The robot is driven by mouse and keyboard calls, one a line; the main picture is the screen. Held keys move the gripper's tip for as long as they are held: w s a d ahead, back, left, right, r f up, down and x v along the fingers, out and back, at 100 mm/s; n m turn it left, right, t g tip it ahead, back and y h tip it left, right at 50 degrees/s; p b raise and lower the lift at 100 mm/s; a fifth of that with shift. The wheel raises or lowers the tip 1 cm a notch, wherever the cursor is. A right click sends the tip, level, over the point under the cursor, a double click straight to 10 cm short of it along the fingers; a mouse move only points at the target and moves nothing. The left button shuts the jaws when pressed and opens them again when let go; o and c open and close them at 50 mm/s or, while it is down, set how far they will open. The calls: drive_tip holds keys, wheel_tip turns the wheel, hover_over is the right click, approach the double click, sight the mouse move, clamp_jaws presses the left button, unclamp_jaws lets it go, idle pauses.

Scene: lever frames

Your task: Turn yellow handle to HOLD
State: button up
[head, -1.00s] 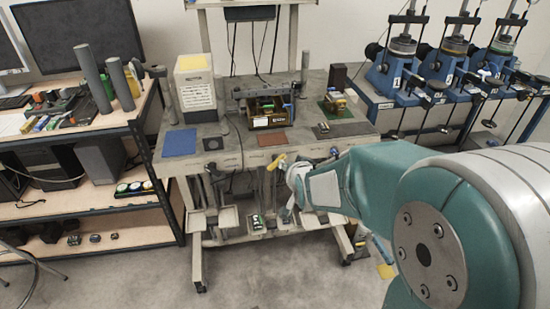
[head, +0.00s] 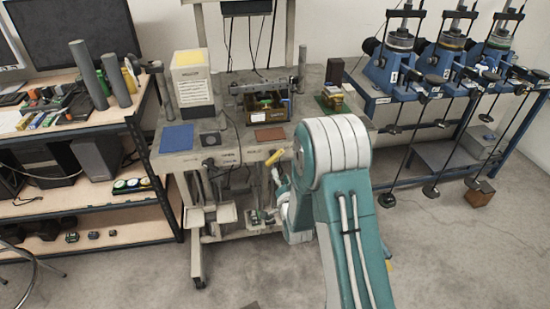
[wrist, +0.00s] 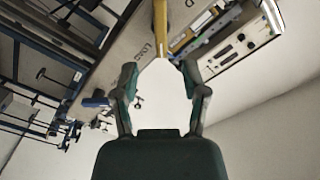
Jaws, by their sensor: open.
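The yellow handle (head: 274,157) shows in the head view at the front edge of the grey bench, tilted, just left of my arm. In the wrist view a yellow bar (wrist: 160,20), which looks like this handle, comes down from the top edge and ends just beyond my fingertips. My gripper (wrist: 160,78) is open, with its two dark green fingers apart. A plain white shape fills the space between them, and I cannot tell what it is. The bar is not between the fingers. In the head view my own arm hides most of the gripper. Lettering like "LOAD" (wrist: 143,52) shows on the bench edge.
The grey bench (head: 225,160) holds a white box (head: 194,85), a blue mat (head: 178,139) and a brown mat (head: 270,134). Shelves (head: 95,210) stand left. Blue presses (head: 385,75) stand on a rack at right. Open floor lies in front.

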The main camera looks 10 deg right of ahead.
sight(276, 159)
drive_tip(key=w, duration=0.9)
drive_tip(key=shift+w, duration=0.15)
clamp_jaws()
